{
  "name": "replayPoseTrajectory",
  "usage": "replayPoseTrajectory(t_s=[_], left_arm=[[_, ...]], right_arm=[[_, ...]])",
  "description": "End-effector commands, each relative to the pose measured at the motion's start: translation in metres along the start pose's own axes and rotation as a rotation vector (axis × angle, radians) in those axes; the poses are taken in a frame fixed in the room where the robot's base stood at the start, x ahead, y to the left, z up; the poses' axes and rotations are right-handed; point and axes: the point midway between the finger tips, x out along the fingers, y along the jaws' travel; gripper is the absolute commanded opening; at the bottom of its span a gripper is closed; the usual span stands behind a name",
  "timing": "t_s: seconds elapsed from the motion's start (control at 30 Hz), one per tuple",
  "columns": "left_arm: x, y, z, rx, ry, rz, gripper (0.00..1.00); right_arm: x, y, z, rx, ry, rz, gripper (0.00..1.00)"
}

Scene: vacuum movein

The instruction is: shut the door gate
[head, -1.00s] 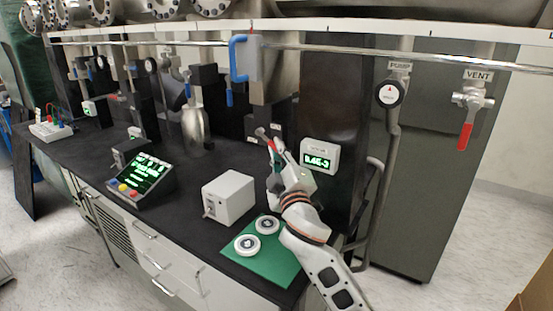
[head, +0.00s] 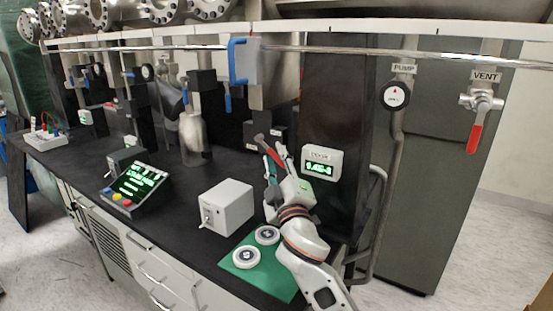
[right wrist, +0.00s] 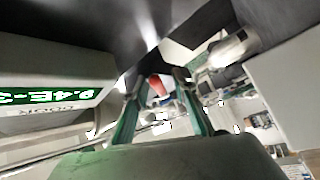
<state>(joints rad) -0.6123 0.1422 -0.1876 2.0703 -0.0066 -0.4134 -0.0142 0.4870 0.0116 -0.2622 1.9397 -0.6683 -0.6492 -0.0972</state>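A short red lever with a grey end (head: 268,147) shows in the head view below the column, left of the small DOOR readout (head: 322,163) with green digits. I take it for the gate's lever, but its label is too small to read. My right gripper (head: 272,160) is at this lever, its fingers pointing up toward it. In the right wrist view the two green-sided fingers (right wrist: 157,82) stand apart. A red piece (right wrist: 157,86) shows between their tips; I cannot tell if they touch it. My left gripper is out of view.
A white box (head: 226,207) and a green mat (head: 243,277) with two white discs lie near my right arm. A console (head: 137,187) stands further left. A blue handle (head: 238,62) hangs above. The PUMP gauge (head: 395,95) and red VENT lever (head: 475,137) are at right.

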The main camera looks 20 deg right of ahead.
Motion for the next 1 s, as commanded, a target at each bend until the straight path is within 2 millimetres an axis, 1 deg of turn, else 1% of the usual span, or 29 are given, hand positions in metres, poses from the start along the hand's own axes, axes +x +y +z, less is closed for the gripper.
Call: replayPoseTrajectory(t_s=[0.23,0.37,0.47,0.7,0.8,0.9,1.0], left_arm=[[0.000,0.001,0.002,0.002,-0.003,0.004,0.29],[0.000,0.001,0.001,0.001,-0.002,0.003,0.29],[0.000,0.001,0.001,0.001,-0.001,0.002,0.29],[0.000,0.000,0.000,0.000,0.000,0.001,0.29],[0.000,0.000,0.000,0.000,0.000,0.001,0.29],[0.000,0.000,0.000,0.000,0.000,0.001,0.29],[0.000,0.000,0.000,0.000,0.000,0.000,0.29]], right_arm=[[-0.001,0.001,0.000,0.000,0.000,0.002,0.27],[-0.012,0.001,0.000,0.001,0.000,0.001,0.27],[-0.028,0.001,0.000,0.002,-0.001,0.000,0.27],[-0.076,0.000,0.000,0.002,-0.001,-0.001,0.27],[-0.092,0.000,0.001,0.002,-0.002,-0.001,0.27],[-0.105,0.000,0.000,0.001,-0.001,0.000,0.27],[-0.114,0.000,0.000,0.001,0.000,0.000,0.27]])
